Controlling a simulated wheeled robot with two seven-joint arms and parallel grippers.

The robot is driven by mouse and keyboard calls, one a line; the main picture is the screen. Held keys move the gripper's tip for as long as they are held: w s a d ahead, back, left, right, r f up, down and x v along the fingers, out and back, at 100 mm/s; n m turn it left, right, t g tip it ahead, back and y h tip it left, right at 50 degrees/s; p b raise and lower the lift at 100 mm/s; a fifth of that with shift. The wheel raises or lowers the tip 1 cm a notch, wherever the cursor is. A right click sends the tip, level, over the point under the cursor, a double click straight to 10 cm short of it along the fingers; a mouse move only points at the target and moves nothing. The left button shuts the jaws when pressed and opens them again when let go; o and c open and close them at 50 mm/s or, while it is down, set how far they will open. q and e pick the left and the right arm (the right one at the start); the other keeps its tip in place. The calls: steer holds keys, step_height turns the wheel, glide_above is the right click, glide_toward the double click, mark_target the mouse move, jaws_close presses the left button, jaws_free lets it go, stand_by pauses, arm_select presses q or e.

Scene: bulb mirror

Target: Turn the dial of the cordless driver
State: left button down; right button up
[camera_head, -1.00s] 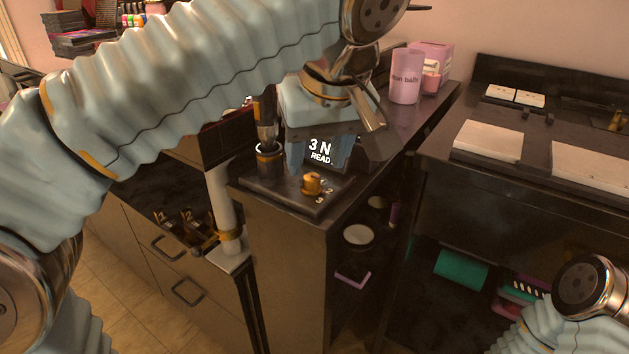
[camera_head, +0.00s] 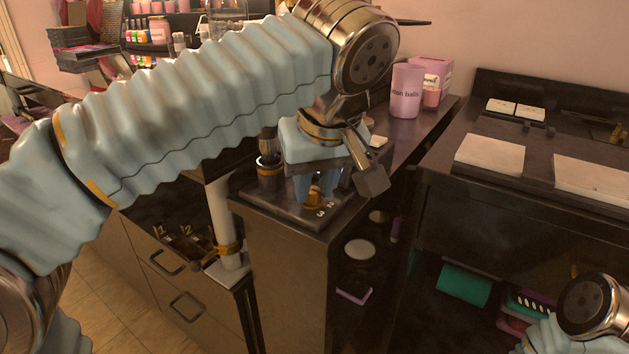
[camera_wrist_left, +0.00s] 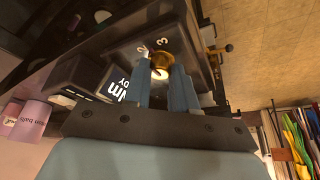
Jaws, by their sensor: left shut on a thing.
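The brass dial (camera_head: 315,203) of the cordless driver sits on a black base (camera_head: 285,207) at the counter's near corner. Numerals 2 and 3 show beside it. My left gripper (camera_head: 317,190) reaches down from above, its blue fingers shut on the dial. In the left wrist view the dial (camera_wrist_left: 161,60) sits between the ends of the two fingers (camera_wrist_left: 164,78). A lit display (camera_wrist_left: 113,84) shows there in part, its text upside down and partly hidden. In the head view my gripper hides the display. My right gripper is out of view.
A dark cup with a brush (camera_head: 268,165) stands left of the dial, close to my left gripper. A pink cotton ball jar (camera_head: 405,92) stands farther back on the counter. White pads (camera_head: 490,155) lie on the dark unit at right. Open shelves lie below.

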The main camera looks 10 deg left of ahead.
arm_select(q)
steer(key=shift+m, duration=0.3)
steer(key=m+h, duration=0.1)
steer(key=m, duration=0.2)
steer(key=shift+a, duration=0.15)
steer(key=shift+a+m+t+h+p, duration=0.1)
steer(key=shift+m+t+h+p, duration=0.25)
steer(key=shift+m, duration=0.6)
steer(key=shift+m+t+h+p, duration=0.1)
steer(key=shift+m+h+p, duration=0.1)
steer(key=shift+m+h, duration=0.55)
steer(key=shift+m, duration=0.3)
steer(key=c, duration=0.9)
jaws_free()
steer(key=shift+s+r, duration=0.1)
